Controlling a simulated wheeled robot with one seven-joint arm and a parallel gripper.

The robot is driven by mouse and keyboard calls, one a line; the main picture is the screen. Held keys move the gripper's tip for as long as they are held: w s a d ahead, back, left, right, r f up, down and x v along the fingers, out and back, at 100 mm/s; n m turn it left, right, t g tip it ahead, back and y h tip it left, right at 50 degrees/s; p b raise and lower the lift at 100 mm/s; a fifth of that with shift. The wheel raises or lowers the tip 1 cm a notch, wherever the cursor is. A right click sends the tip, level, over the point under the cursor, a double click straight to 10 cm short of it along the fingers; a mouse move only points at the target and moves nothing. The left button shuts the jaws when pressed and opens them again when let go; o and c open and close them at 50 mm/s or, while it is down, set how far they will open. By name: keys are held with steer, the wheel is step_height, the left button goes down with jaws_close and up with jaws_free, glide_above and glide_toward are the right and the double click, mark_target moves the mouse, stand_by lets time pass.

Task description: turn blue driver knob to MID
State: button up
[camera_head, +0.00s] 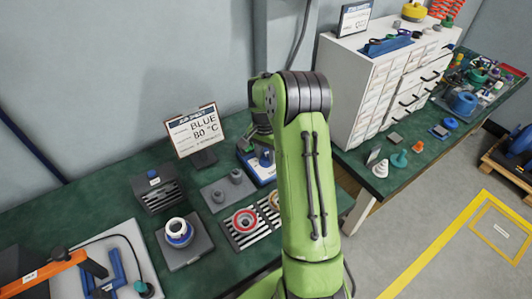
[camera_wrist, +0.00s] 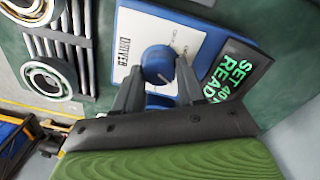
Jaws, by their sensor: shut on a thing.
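The driver (camera_wrist: 128,68) is a blue-edged box with a white face. It carries a round blue knob (camera_wrist: 158,63) with small markings around it, too small to read. My gripper (camera_wrist: 158,75) has one finger on each side of the knob and is shut on it. The knob's pointer direction is hard to tell. A dark display (camera_wrist: 236,72) beside it shows green SET and READ text, with a 40 partly visible. In the head view the driver (camera_head: 259,171) stands on the green bench, and my arm hides part of it.
A card (camera_head: 197,131) behind the driver reads BLUE 60 °C. A grey plate with two pegs (camera_head: 229,189) and striped racks with rings (camera_head: 246,222) are close by. A white drawer cabinet (camera_head: 352,92) stands to the right of my arm.

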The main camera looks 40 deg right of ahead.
mark_target(265, 155)
steer(key=shift+m, duration=0.8)
steer(key=o, duration=1.1)
steer(key=shift+c, duration=0.2)
step_height(265, 155, up, 16)
steer(key=p, duration=0.4)
steer(key=shift+w, duration=0.3)
steer(key=shift+a, duration=0.1)
